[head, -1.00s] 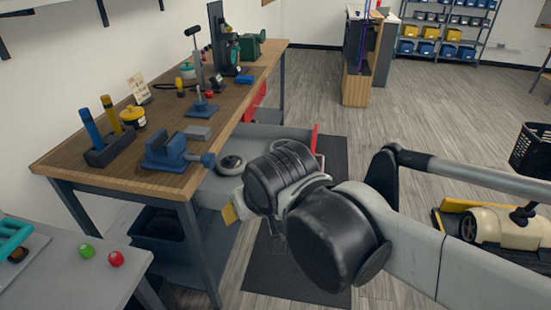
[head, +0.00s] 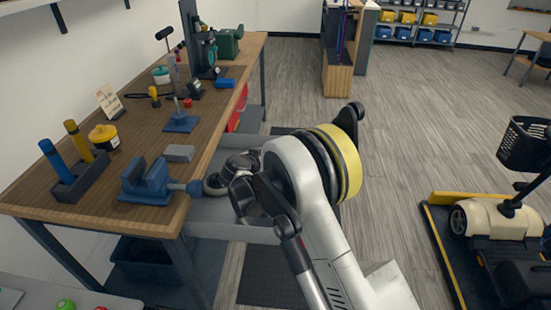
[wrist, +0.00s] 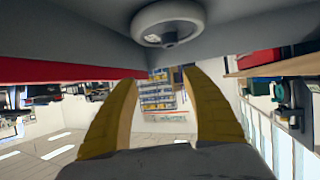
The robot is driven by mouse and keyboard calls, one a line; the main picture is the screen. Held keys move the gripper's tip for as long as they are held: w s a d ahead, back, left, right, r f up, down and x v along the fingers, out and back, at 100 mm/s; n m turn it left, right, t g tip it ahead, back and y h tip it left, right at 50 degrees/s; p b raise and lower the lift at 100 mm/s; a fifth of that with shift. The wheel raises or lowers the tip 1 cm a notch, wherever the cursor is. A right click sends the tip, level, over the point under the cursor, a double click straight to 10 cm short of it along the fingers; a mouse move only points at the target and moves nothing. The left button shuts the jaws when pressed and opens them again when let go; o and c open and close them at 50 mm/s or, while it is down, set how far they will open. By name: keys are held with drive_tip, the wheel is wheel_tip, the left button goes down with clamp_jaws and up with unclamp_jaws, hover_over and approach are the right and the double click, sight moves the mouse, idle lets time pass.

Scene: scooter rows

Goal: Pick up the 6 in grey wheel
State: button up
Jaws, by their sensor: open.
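The grey wheel (head: 215,184) lies in an open grey drawer (head: 215,231) of the workbench, partly hidden behind my arm in the head view. In the wrist view, the wheel (wrist: 168,22) shows at the top, with a pale grey tyre and a hub, against the grey drawer surface. My gripper (wrist: 160,77) has its two yellow fingers spread, with nothing between them. The wheel is beyond the fingertips and apart from them in the picture. In the head view, my arm hides the fingertips.
The wooden workbench (head: 135,180) carries a blue vise (head: 147,182) close beside the drawer, a grey block (head: 179,153) and a holder with blue and yellow tools (head: 80,178). A red drawer edge (wrist: 70,70) crosses the wrist view. A scooter (head: 500,220) stands at right; floor between is clear.

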drive_tip(key=a+f, duration=0.2)
drive_tip(key=f, duration=0.1)
drive_tip(key=shift+w+a+t, duration=0.1)
drive_tip(key=shift+a+t, duration=0.1)
drive_tip(key=shift+t, duration=0.1)
drive_tip(key=shift+w+f, duration=0.15)
drive_tip(key=shift+f, duration=0.15)
drive_tip(key=b+x, duration=0.2)
drive_tip(key=x, duration=0.3)
drive_tip(key=shift+w+f, duration=0.2)
drive_tip(key=b+x, duration=0.2)
drive_tip(key=x, duration=0.2)
drive_tip(key=shift+w+d+f+b, duration=0.2)
drive_tip(key=shift+f+b, duration=0.1)
drive_tip(key=shift+b, duration=0.1)
drive_tip(key=shift+w, duration=0.15)
drive_tip(key=shift+r, duration=0.15)
clamp_jaws()
